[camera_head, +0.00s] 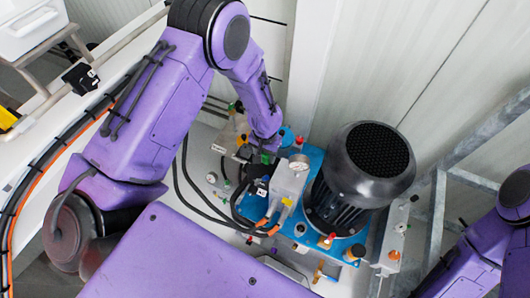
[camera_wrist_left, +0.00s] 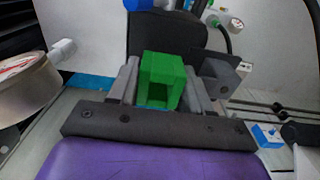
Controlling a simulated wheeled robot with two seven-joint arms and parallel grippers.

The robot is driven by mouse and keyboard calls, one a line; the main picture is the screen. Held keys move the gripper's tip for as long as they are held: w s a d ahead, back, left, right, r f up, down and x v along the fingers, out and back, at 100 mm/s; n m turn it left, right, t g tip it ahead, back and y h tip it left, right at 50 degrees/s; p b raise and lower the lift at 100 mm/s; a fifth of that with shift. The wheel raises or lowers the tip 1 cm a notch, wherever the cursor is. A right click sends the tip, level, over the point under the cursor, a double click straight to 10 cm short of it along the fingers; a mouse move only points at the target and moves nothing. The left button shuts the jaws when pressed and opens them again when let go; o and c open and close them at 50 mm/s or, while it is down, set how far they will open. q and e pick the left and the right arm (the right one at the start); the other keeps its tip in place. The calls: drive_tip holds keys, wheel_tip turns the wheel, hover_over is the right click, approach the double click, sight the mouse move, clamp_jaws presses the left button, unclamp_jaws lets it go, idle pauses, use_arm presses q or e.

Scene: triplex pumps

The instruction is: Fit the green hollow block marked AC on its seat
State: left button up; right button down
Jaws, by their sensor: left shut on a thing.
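The green hollow block (camera_wrist_left: 163,72) sits between the two grey fingers of my left gripper (camera_wrist_left: 160,95) in the left wrist view, its open side toward the camera. The marking AC cannot be read. In the head view my left gripper (camera_head: 265,150) reaches down at the left of the pump unit, and only a small bit of green shows under it. The gripper is shut on the block. The seat cannot be made out. My right arm (camera_head: 490,240) shows at the right edge, its gripper outside the view.
A dark motor (camera_head: 360,175) stands on a blue base (camera_head: 312,160) to the right of my left gripper. A pressure gauge (camera_head: 299,162), a grey block (camera_head: 290,180) and black hoses (camera_head: 190,190) are close by. A metal frame (camera_head: 440,200) stands at the right.

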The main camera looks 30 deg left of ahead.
use_arm(q)
drive_tip(key=shift+f+b, duration=0.65)
drive_tip(key=shift+f, duration=0.55)
drive_tip(key=o, duration=1.2)
drive_tip(key=shift+o, duration=0.3)
drive_tip(key=shift+a, duration=0.1)
drive_tip(key=shift+r, duration=0.15)
